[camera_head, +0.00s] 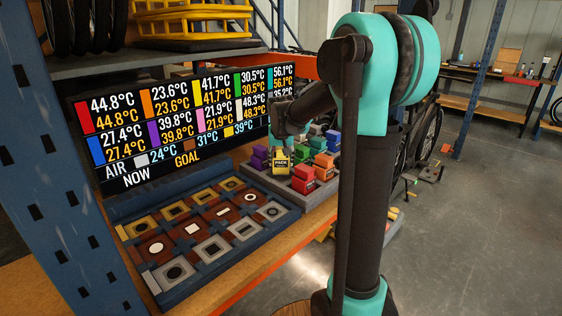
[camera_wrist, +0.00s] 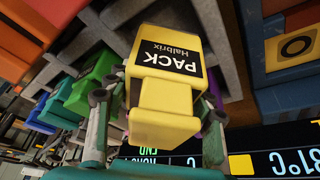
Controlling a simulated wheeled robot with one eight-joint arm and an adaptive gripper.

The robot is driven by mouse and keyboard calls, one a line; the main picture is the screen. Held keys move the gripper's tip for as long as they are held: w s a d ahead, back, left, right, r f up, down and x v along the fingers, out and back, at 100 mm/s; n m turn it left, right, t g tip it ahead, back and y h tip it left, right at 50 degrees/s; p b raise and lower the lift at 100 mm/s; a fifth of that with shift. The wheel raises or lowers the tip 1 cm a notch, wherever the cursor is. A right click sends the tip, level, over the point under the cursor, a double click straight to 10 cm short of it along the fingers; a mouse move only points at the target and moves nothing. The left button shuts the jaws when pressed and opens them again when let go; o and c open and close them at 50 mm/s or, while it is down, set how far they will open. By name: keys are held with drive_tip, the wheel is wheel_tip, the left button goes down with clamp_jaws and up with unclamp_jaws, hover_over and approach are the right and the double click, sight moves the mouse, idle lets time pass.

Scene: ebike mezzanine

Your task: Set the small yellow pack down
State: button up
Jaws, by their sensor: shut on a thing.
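The small yellow pack (camera_head: 280,163), with a black label reading "PACK", is held in my gripper (camera_head: 281,148) above the grey tray of coloured packs (camera_head: 268,183). In the wrist view the yellow pack (camera_wrist: 165,120) fills the middle, its label upside down and reading "PACK Halbrix". The fingers of my gripper (camera_wrist: 158,105) press on its two sides. The grey tray's compartments (camera_wrist: 105,22) show behind it. I cannot tell how far the pack's base is from the tray.
The blue board with square pads (camera_head: 147,268) lies left of the tray. Purple (camera_head: 260,157), red (camera_head: 304,179) and orange (camera_head: 324,165) packs crowd around the held pack. A temperature display (camera_head: 130,160) stands behind. A blue rack post (camera_head: 62,190) rises at the left.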

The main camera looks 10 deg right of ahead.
sight(281, 148)
drive_tip(key=shift+f, duration=0.7)
drive_tip(key=o, duration=1.6)
drive_tip(key=v, duration=1.3)
drive_tip(key=shift+w+r, duration=0.15)
